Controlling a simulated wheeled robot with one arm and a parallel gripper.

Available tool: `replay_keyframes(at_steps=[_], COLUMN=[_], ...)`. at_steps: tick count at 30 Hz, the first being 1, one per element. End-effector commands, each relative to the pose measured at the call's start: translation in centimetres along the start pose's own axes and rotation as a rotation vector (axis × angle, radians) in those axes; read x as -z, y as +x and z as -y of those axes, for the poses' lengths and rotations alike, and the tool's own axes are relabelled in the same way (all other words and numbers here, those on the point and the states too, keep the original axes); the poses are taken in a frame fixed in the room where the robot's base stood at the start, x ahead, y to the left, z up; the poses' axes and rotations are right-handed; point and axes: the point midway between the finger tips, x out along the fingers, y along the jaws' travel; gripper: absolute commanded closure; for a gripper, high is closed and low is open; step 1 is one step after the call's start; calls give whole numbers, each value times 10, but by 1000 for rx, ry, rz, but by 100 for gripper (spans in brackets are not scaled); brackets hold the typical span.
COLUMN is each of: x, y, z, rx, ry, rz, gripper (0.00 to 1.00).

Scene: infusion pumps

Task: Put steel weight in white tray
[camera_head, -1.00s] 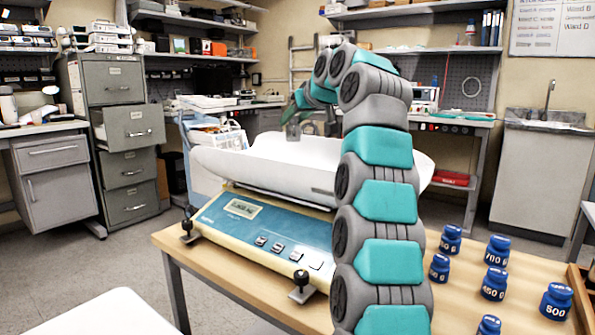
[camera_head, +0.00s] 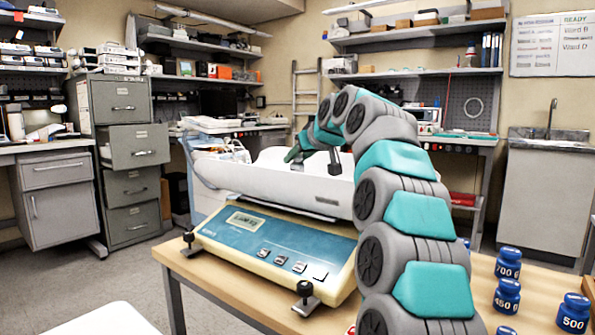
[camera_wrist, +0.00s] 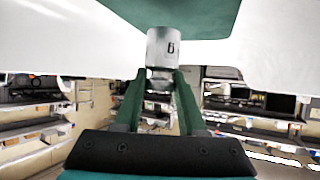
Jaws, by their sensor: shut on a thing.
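The steel weight (camera_wrist: 160,50) is a shiny grey cylinder with a narrow neck and a dark mark, seen in the wrist view. My gripper (camera_wrist: 159,78) has its two green fingers shut on that neck. In the head view my gripper (camera_head: 292,157) points down into the white tray (camera_head: 240,183), with its tip low over the tray's inside. The tray is a wide, shallow white pan on top of a blue and cream scale (camera_head: 275,245). The weight is too dark and small in the head view to tell whether it touches the tray floor.
Several blue weights (camera_head: 507,296) stand on the wooden table at right. My arm hides part of the table and the tray's right side. The scale's black levelling feet (camera_head: 304,290) stick out at its front. Cabinets and shelves stand behind.

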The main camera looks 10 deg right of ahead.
Motion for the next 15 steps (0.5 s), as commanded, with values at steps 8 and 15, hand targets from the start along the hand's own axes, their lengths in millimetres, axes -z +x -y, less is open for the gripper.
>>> replay_keyframes(at_steps=[8, 15], x=[-21, -27], y=[10, 14], z=[1, 0], rx=[2, -1], ry=[0, -1], rz=[1, -3], gripper=[100, 100])
